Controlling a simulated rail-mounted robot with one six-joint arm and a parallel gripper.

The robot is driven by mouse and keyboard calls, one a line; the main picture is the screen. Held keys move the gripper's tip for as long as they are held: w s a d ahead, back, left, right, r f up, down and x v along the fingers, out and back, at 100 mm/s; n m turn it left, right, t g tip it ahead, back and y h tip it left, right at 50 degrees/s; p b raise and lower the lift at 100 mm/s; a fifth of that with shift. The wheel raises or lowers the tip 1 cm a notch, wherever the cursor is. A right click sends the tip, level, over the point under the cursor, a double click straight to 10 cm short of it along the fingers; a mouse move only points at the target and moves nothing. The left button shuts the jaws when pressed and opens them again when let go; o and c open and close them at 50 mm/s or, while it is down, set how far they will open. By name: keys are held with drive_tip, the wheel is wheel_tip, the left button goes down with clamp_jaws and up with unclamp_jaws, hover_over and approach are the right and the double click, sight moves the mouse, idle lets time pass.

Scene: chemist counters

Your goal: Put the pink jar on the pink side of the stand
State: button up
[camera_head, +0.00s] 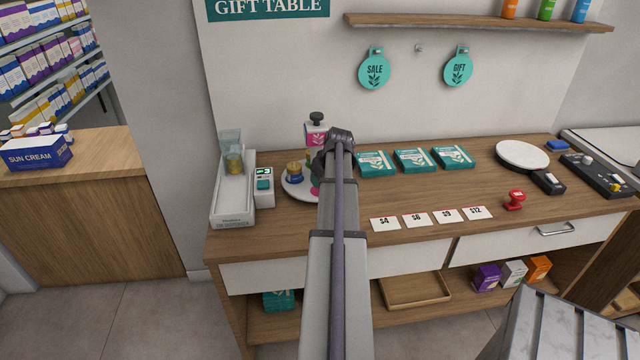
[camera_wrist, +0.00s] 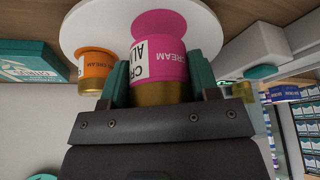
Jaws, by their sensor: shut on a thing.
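The pink jar (camera_wrist: 160,55) has a gold lid and a white label. My gripper (camera_wrist: 160,78) is shut on it, with a teal finger on each side in the wrist view. The stand (camera_wrist: 82,28) is a round white plate; it also shows in the head view (camera_head: 289,190). Its pink side (camera_wrist: 158,22) shows just beyond the held jar and in the head view (camera_head: 315,190). I cannot tell whether the jar touches the plate. An orange jar (camera_wrist: 97,64) is on the stand beside it. In the head view my arm hides the pink jar.
A black-topped bottle with a pink label (camera_head: 316,134) stands behind the stand. A small white device (camera_head: 264,187) and a grey dispenser (camera_head: 232,195) are left of it. Teal boxes (camera_head: 376,164) lie to the right, with price cards (camera_head: 385,224) in front.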

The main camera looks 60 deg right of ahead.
drive_tip(key=shift+w+d, duration=0.1)
drive_tip(key=shift+w, duration=0.25)
drive_tip(key=b+x, duration=0.4)
drive_tip(key=shift+f, duration=0.15)
drive_tip(key=shift+r, duration=0.3)
drive_tip(key=shift+f, duration=0.15)
drive_tip(key=o, duration=0.5)
drive_tip(key=shift+f, duration=0.1)
drive_tip(key=o, duration=0.4)
drive_tip(key=shift+o, duration=0.2)
